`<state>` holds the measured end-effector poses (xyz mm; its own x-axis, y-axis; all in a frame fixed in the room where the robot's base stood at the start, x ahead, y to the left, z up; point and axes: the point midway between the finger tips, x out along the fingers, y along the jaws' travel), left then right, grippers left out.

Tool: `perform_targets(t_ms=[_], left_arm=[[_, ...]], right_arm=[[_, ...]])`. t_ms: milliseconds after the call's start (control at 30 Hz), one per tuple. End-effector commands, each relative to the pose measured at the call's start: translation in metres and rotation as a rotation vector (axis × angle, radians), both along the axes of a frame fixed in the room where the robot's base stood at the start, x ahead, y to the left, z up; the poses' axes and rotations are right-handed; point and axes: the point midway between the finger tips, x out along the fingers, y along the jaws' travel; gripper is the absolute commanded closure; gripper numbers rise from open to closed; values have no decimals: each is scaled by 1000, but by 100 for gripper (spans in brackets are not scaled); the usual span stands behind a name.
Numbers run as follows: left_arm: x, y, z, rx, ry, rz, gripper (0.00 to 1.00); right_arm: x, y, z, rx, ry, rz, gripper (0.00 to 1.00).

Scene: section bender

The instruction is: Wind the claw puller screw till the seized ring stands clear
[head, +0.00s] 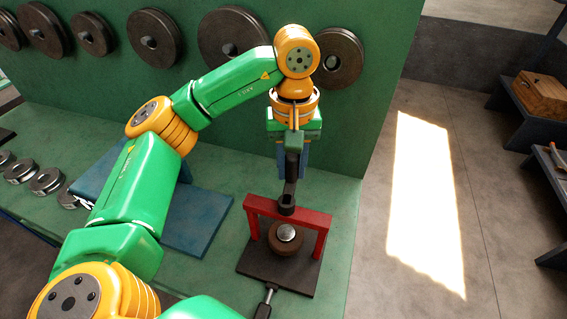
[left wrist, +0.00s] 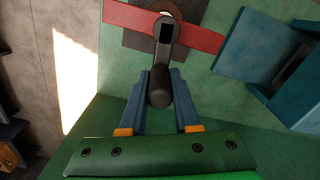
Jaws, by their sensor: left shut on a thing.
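The claw puller (head: 318,218) is a red frame standing over a dark base plate (head: 252,262). The seized ring (head: 285,247) is brown and sits under the frame around a shiny metal post (head: 286,233). A dark crank (head: 287,200) sits on the puller's top bar; its arm and hub also show in the left wrist view (left wrist: 166,32). My left gripper (head: 291,168) is above the puller, its blue fingers shut on the crank's dark handle (left wrist: 160,90). The screw itself is mostly hidden. I cannot tell whether the ring is clear. My right gripper is not in view.
The green bench (head: 335,200) ends just right of the puller. A blue block (head: 200,222) lies to the left, with several metal discs (head: 47,180) beyond it. Large dark wheels (head: 340,57) hang on the green back panel.

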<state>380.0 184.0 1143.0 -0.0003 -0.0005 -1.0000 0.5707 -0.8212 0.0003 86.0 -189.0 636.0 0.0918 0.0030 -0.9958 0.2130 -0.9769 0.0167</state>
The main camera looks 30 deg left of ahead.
Motion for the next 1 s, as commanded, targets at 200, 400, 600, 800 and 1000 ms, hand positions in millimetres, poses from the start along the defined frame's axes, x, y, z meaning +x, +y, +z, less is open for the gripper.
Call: perform_targets(t_ms=[200,400,600,800,1000], left_arm=[[3,-11,0,0,-2,-205,100],[4,-21,0,0,-2,-396,100],[2,-30,0,0,-3,-580,100],[-1,-38,0,0,-2,-741,100],[-3,-44,0,0,-2,-861,100]], right_arm=[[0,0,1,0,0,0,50],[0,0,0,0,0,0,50],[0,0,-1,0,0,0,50],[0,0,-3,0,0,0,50],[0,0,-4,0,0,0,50]])
